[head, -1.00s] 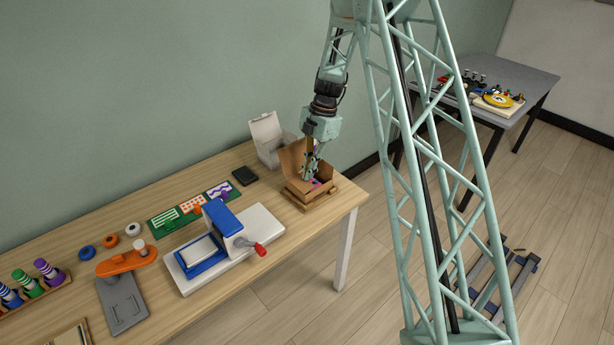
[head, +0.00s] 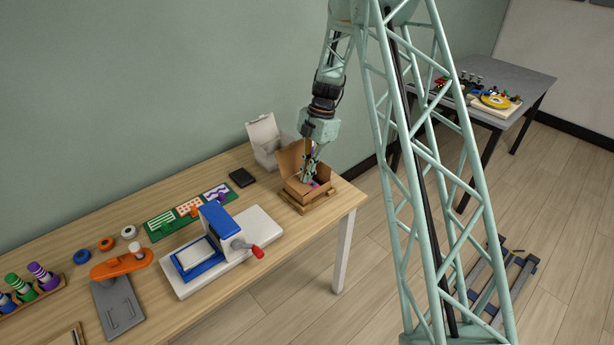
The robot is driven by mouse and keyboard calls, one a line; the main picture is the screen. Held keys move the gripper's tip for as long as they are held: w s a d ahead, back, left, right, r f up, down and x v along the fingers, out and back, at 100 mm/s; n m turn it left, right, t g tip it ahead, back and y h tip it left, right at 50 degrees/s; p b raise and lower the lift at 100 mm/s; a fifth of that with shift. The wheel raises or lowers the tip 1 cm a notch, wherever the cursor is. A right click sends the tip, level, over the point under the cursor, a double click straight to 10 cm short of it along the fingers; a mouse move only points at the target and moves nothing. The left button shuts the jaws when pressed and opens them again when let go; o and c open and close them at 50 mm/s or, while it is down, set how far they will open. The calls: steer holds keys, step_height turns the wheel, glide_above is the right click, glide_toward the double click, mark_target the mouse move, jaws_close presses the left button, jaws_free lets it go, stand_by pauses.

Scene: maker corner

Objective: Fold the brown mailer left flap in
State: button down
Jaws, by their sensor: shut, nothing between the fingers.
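The brown mailer (head: 297,188) is an open cardboard box at the right end of the wooden workbench. Its lid (head: 290,159) stands up at the back. Something pink and small (head: 315,184) shows inside it. My gripper (head: 307,179) points down into the mailer's opening, with its fingers shut and nothing held. It is close to the mailer's left side; I cannot tell whether it touches the left flap. The fingers hide part of the inside, and the left flap's exact angle is too small to make out.
A blue and white press (head: 220,245) with a red knob stands farther left.

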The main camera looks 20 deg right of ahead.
steer(key=shift+a, duration=0.15)
steer(key=shift+s+a+r, duration=0.2)
steer(key=shift+a+r, duration=0.05)
steer(key=shift+a, duration=0.1)
steer(key=shift+a, duration=0.15)
steer(key=shift+r, duration=0.15)
steer(key=shift+r, duration=0.8)
steer(key=w+d+r+p, duration=0.1)
steer(key=d+r, duration=0.4)
steer(key=r, duration=0.5)
steer(key=shift+w+d, duration=0.35)
steer(key=shift+w, duration=0.05)
steer(key=shift+a, duration=0.1)
